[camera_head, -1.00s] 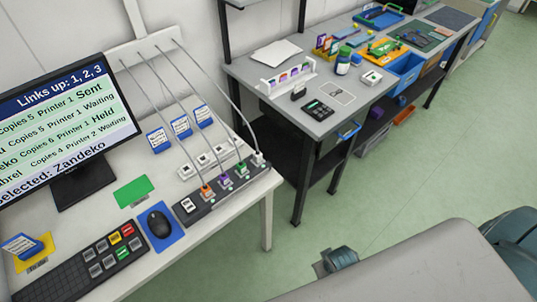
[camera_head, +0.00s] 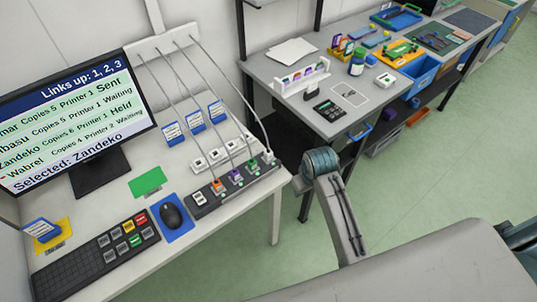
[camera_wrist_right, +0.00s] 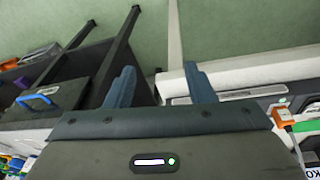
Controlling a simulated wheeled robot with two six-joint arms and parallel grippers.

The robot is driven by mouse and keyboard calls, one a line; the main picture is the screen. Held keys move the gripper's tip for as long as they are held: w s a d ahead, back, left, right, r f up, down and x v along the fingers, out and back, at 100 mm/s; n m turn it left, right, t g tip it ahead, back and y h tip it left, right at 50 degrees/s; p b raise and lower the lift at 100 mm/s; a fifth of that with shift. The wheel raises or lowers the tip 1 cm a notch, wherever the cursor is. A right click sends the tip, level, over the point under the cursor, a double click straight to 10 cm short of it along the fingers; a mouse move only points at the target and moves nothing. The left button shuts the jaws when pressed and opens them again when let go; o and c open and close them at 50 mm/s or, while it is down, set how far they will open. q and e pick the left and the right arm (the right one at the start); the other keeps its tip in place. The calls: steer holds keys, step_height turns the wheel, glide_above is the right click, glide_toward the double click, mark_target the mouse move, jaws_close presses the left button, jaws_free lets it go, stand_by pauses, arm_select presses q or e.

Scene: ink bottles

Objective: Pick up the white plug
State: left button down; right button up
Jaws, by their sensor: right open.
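The white plug (camera_head: 268,157) stands upright at the far right end of the black power strip (camera_head: 203,197), with a grey cable rising from it. Orange (camera_head: 217,186), purple (camera_head: 235,175) and green (camera_head: 252,167) plugs stand in the same strip to its left. My right gripper (camera_wrist_right: 160,85) is open and empty in the right wrist view, its two blue fingers apart. The orange plug (camera_wrist_right: 282,115) shows at the right of that view; I cannot make out the white plug there. My left gripper is not in view.
A monitor (camera_head: 75,115), keypad (camera_head: 100,250) and mouse (camera_head: 172,215) share the white desk. A row of white socket blocks (camera_head: 213,154) lies behind the strip. Cables run up to a wall panel. A grey workbench (camera_head: 290,70) stands to the right, with floor between.

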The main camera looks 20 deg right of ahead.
steer(key=w+a+r+n, duration=0.1)
steer(key=w+a+r, duration=0.2)
steer(key=w, duration=0.9)
steer(key=n+g, duration=0.1)
glide_toward(268, 151)
steer(key=d, duration=0.1)
steer(key=shift+y, duration=0.4)
steer(key=f, duration=0.1)
steer(key=f+p, duration=0.1)
steer(key=f, duration=0.3)
steer(key=shift+w, duration=0.25)
steer(key=shift+a+f+p, duration=0.1)
steer(key=shift+f+p, duration=0.15)
steer(key=shift+p, duration=0.25)
steer(key=f, duration=0.1)
steer(key=f+p, duration=0.1)
steer(key=f, duration=0.2)
steer(key=shift+w+a+p, duration=0.2)
steer(key=shift+w+p, duration=0.1)
steer(key=shift+f, duration=0.35)
steer(key=c, duration=1)
